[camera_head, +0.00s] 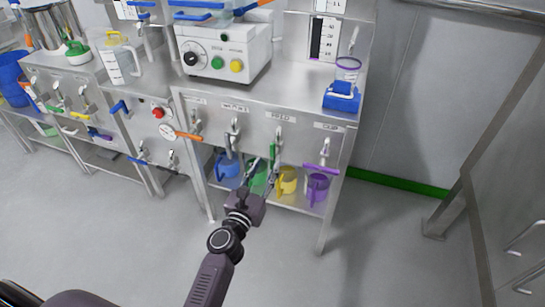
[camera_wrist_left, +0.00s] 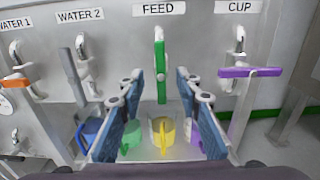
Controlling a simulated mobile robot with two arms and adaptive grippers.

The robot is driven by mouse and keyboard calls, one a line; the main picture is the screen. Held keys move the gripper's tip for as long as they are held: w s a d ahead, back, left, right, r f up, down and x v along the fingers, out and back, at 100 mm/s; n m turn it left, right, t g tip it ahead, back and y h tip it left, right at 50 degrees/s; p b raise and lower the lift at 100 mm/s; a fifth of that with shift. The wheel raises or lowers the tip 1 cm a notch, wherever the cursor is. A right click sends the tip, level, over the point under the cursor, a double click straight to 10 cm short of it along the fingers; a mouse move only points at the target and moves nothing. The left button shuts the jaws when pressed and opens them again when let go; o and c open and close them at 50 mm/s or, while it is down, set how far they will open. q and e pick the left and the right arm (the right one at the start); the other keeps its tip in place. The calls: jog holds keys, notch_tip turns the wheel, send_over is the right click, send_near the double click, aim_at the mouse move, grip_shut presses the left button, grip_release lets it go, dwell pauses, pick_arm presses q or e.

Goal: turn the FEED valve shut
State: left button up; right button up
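The FEED valve has a green lever (camera_wrist_left: 160,72) that hangs straight down under the FEED label (camera_wrist_left: 158,9) in the left wrist view. In the head view the green lever (camera_head: 275,150) shows on the front panel of the steel bench. My left gripper (camera_head: 262,172) is in front of and below that panel. In the left wrist view its two blue-padded fingers (camera_wrist_left: 158,82) are spread wide, one on each side of the green lever, with nothing held. I cannot tell any contact with the lever. My right gripper is in neither view.
The CUP valve's purple lever (camera_wrist_left: 250,72) lies level to the right. The WATER 2 valve's grey lever (camera_wrist_left: 73,75) hangs down to the left. A green jug (camera_wrist_left: 131,134) and a yellow jug (camera_wrist_left: 163,131) stand on the shelf below. The floor (camera_head: 390,255) at right is clear.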

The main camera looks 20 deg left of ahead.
aim_at(272, 156)
pick_arm(q)
jog(key=w, duration=0.5)
jog(key=shift+w+d, duration=0.1)
jog(key=shift+d, duration=0.05)
jog(key=shift+w, duration=0.6)
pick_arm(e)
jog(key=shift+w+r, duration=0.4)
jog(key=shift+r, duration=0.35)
pick_arm(q)
jog(key=shift+c, duration=0.5)
grip_shut()
